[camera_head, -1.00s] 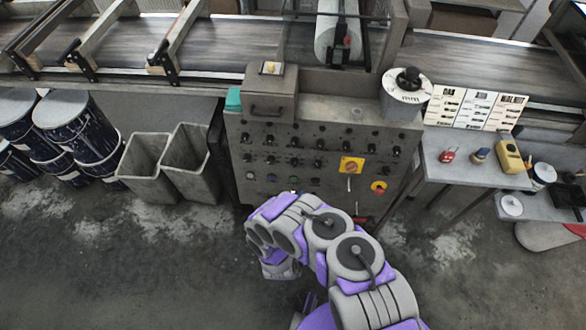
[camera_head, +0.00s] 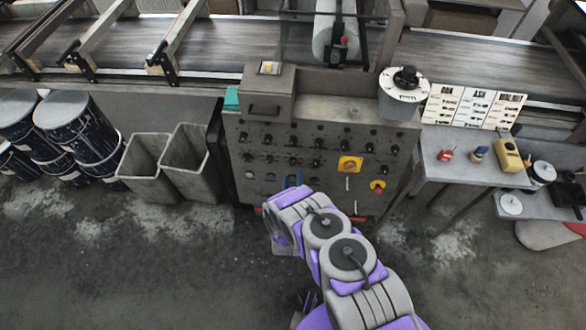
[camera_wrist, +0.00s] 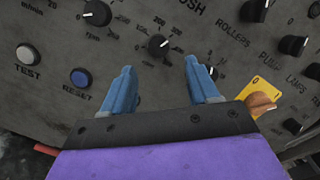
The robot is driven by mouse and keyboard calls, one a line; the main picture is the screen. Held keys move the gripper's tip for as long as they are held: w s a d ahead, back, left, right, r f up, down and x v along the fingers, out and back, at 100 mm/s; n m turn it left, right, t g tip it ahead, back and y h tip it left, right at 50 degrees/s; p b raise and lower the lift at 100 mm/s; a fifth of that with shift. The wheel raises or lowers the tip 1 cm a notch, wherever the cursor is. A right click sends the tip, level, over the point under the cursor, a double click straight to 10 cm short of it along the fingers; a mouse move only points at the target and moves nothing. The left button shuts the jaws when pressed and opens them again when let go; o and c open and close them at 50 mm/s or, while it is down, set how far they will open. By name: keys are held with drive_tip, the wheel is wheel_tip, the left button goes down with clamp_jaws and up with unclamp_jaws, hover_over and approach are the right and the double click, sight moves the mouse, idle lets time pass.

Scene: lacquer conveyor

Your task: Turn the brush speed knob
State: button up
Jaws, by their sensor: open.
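The grey control panel (camera_head: 235,150) carries rows of black knobs. In the wrist view, a black knob with a white pointer line (camera_wrist: 158,45) has a numbered dial around it. A partly cut-off label ending in "SH" (camera_wrist: 190,8) lies above and right of this knob. My gripper (camera_wrist: 158,66) is open, its two blue fingers pointing at the panel on either side of and just below this knob. Nothing is between the fingers.
Another dial knob (camera_wrist: 97,13) is at upper left, above white TEST (camera_wrist: 26,54) and blue RESET (camera_wrist: 80,78) buttons. The ROLLERS knob (camera_wrist: 256,10) and a yellow-plated rotary switch (camera_wrist: 262,103) are at right. A side table (camera_head: 470,175) stands right of the panel; grey bins (camera_head: 148,165) stand left.

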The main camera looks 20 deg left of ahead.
sight(293, 164)
drive_tip(key=b+x, duration=0.1)
drive_tip(key=x, duration=0.4)
drive_tip(key=shift+a+f, duration=0.2)
drive_tip(key=shift+a, duration=0.05)
drive_tip(key=shift+w+a+r, duration=0.1)
drive_tip(key=shift+w, duration=0.35)
drive_tip(key=c, duration=1)
